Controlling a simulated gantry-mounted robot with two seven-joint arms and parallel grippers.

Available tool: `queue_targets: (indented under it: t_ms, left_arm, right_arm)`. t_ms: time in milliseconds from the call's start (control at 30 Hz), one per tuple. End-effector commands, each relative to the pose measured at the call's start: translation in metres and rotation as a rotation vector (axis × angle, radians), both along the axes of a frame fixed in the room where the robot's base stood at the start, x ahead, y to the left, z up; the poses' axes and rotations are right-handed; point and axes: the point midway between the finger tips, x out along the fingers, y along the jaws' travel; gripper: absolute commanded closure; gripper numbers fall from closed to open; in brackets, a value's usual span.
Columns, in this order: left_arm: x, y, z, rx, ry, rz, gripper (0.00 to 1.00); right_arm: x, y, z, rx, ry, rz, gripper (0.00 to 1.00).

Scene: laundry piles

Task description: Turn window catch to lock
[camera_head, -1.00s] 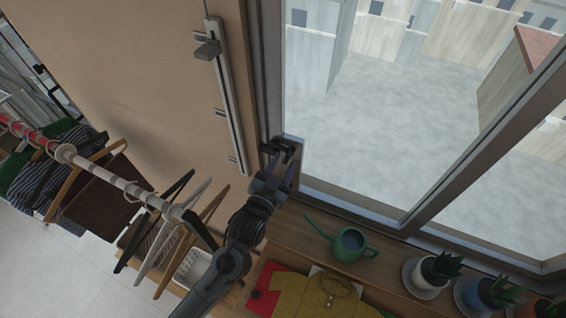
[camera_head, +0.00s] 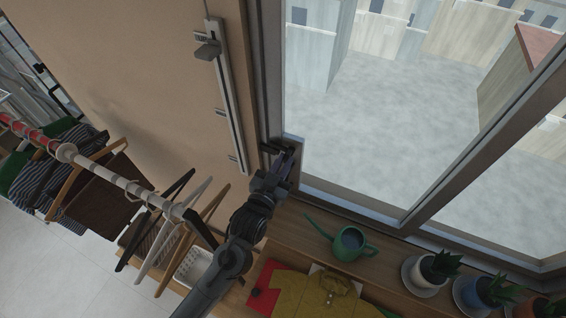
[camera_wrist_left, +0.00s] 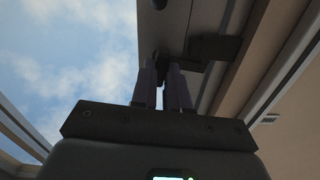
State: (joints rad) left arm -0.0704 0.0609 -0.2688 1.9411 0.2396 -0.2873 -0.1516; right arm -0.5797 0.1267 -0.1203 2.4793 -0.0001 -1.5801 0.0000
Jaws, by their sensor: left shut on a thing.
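The dark window catch (camera_head: 270,147) sits on the lower left side of the window frame (camera_head: 264,95) in the head view. My left gripper (camera_head: 286,163) is at the catch, with its fingers around the catch's handle. In the left wrist view the gripper's two fingers (camera_wrist_left: 164,88) are close together on the dark handle (camera_wrist_left: 166,66), and the catch's body (camera_wrist_left: 214,47) shows to the right. The fingers hide part of the handle. My right gripper is not in view.
A green watering can (camera_head: 349,243) and potted plants (camera_head: 436,268) stand on the wooden sill to the right. Folded shirts (camera_head: 312,294) lie below. A clothes rail (camera_head: 118,181) with hangers is at the left. A metal rail (camera_head: 229,97) runs down the wall.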

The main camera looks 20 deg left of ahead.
Motion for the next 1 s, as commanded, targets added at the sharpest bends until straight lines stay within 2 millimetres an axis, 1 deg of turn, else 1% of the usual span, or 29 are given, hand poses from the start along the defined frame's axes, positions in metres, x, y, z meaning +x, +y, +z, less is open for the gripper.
queue_targets:
  t_ms: [100,167,433,467,600,633,867,1000]
  left_arm:
    - [0.0,0.0001,0.0006,-0.101,0.006,0.001,1.0]
    - [0.0001,0.0003,0.0003,-0.128,0.006,0.001,1.0]
    - [0.0001,0.0002,-0.0001,-0.141,0.006,0.001,1.0]
    - [0.0001,0.0002,-0.0001,-0.141,0.006,0.001,0.84]
    - [0.0001,0.0002,-0.0001,-0.14,0.006,0.001,0.62]
    - [0.0001,0.0002,-0.0001,-0.14,0.006,0.001,0.6]
    - [0.0001,0.0002,-0.0001,-0.139,0.006,0.0,0.6]
    - [-0.0041,0.0003,-0.0008,-0.139,0.006,0.0,0.6]
  right_arm:
    - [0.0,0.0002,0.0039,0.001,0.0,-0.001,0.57]
    - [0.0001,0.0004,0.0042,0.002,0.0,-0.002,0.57]
    - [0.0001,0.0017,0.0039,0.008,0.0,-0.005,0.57]
    - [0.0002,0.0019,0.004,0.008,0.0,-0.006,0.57]
    - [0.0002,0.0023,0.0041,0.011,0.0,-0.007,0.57]
    - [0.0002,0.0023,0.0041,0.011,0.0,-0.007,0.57]
    - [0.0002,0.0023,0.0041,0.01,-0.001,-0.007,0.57]
    - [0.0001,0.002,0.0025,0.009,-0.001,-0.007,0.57]
